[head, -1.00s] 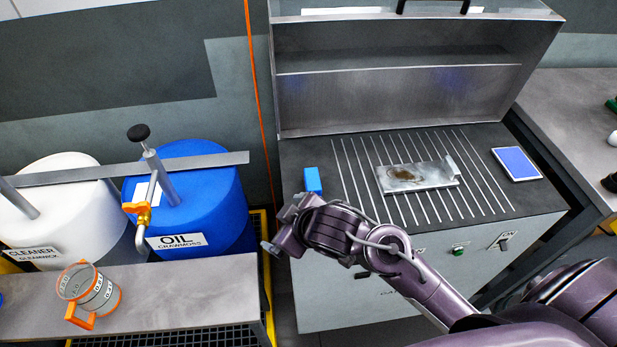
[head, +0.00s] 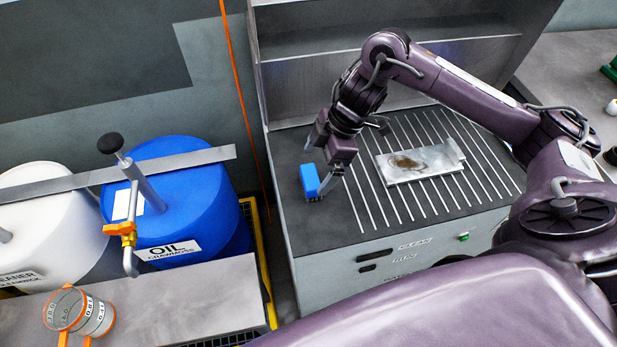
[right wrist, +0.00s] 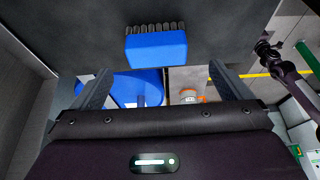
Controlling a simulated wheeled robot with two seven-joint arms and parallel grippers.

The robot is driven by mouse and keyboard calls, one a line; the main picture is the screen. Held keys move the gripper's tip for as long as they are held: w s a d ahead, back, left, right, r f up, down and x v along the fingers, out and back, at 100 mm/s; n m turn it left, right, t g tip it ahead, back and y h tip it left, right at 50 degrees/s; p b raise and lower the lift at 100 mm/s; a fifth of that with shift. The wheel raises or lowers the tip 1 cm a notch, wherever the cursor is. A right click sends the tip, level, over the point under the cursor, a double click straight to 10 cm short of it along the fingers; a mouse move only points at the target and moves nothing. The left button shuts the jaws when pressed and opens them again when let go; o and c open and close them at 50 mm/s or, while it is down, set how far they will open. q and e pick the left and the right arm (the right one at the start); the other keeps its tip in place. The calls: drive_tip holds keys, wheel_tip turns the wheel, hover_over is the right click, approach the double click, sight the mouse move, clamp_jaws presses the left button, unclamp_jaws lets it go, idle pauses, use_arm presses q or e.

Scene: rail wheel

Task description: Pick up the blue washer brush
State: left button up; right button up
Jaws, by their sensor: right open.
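The blue washer brush (head: 310,180) stands on the dark top of the washer, near its left edge. In the right wrist view the brush (right wrist: 156,48) shows a blue block with a row of dark bristles, ahead of and between the fingers. My right gripper (head: 315,172) is open, with its fingers reaching down at the brush in the head view. In the right wrist view the open jaws (right wrist: 160,70) have a gap on both sides of the brush. I cannot tell whether a finger touches it. My left gripper does not show in the head view.
A dirty metal plate (head: 421,163) lies on the ribbed washer top, right of the brush. The raised washer lid (head: 390,40) stands behind. A blue oil drum (head: 180,220), a white drum (head: 45,215) and an orange-rimmed measuring cup (head: 80,312) are at the left.

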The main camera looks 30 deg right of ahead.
sight(309, 176)
drive_tip(key=x, duration=0.5)
drive_tip(key=shift+w+d+f, duration=0.15)
drive_tip(key=shift+d+f, duration=0.1)
drive_tip(key=shift+f, duration=0.15)
drive_tip(key=shift+w+a+f, duration=0.1)
drive_tip(key=shift+a+f, duration=0.05)
drive_tip(key=shift+f, duration=0.2)
drive_tip(key=c, duration=1.1)
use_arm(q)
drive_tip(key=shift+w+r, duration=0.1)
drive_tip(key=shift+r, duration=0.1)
use_arm(e)
drive_tip(key=shift+r, duration=0.15)
drive_tip(key=shift+r, duration=0.65)
use_arm(q)
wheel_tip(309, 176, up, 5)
drive_tip(key=p, duration=0.5)
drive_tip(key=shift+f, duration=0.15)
use_arm(e)
wheel_tip(309, 176, up, 19)
drive_tip(key=shift+f, duration=0.25)
